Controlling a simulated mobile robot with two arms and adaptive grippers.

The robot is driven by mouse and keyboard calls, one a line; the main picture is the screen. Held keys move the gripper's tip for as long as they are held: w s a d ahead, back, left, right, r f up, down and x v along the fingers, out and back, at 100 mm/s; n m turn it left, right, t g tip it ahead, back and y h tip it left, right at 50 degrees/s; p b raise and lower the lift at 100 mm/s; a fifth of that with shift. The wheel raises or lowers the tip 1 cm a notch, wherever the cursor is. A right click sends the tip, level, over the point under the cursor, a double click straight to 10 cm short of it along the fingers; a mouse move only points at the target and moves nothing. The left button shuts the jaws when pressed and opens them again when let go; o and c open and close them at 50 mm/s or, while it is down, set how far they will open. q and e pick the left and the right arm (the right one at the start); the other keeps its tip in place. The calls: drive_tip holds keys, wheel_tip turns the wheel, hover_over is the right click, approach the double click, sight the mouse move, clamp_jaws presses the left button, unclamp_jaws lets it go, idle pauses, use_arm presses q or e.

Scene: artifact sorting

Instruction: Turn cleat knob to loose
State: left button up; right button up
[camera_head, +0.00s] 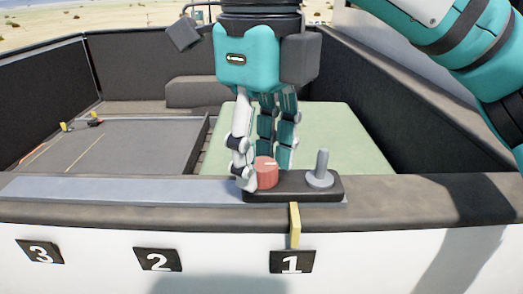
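The red cleat knob (266,172) stands on a black base plate (292,190) on the ledge, above the label "1". A light mark shows on top of the knob. My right gripper (262,168) points down at the knob, with its fingers spread around it. One pale finger is at the knob's left side, and the other fingers are behind it. I cannot tell whether they touch the knob. A grey post (321,170) stands on the same plate, right of the knob. My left gripper is not in view.
A yellow strip (295,225) hangs from the plate down over the ledge front. Labels "2" (158,260) and "3" (41,252) are on the white front wall. Behind the ledge are a green panel (345,135) and a grey panel (120,145), with dark side walls around.

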sight(260, 164)
drive_tip(key=shift+o, duration=1)
drive_tip(key=shift+r, duration=0.1)
wheel_tip(260, 164, up, 12)
